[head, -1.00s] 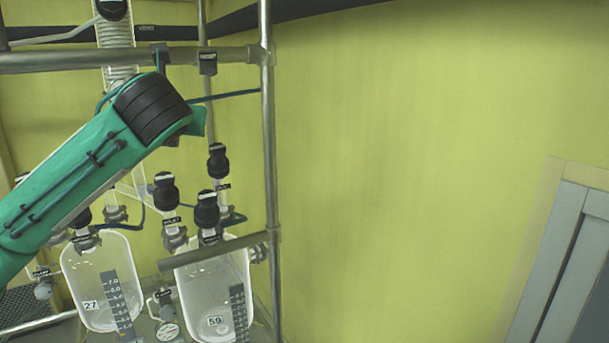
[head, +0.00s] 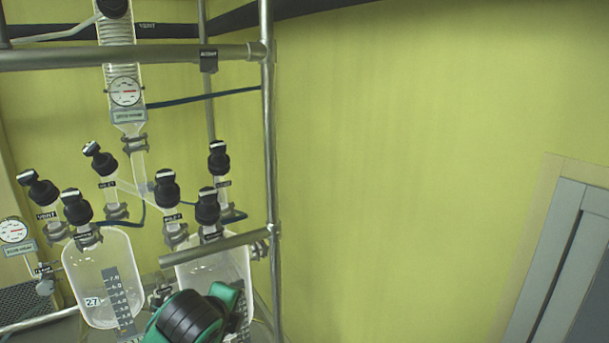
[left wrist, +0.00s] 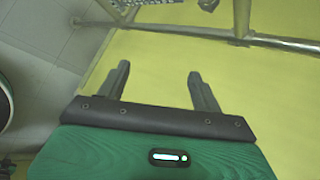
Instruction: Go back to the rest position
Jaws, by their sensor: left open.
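My left gripper (left wrist: 160,82) shows in the left wrist view. Its two dark fingers are apart with nothing between them, over a plain yellow surface. In the head view only a green and black part of my left arm shows at the bottom, in front of the lower part of the right glass vessel (head: 222,262). The gripper itself is out of the head view. The left glass vessel (head: 90,262), marked 27, stands beside it. My right gripper is in neither view.
A metal pipe frame (head: 268,150) stands around the vessels, with black-capped ports (head: 166,190) and round gauges (head: 125,91). The yellow wall (head: 420,150) to the right is bare. A grey door (head: 545,265) is at the far right. Metal rails (left wrist: 180,30) cross the top of the left wrist view.

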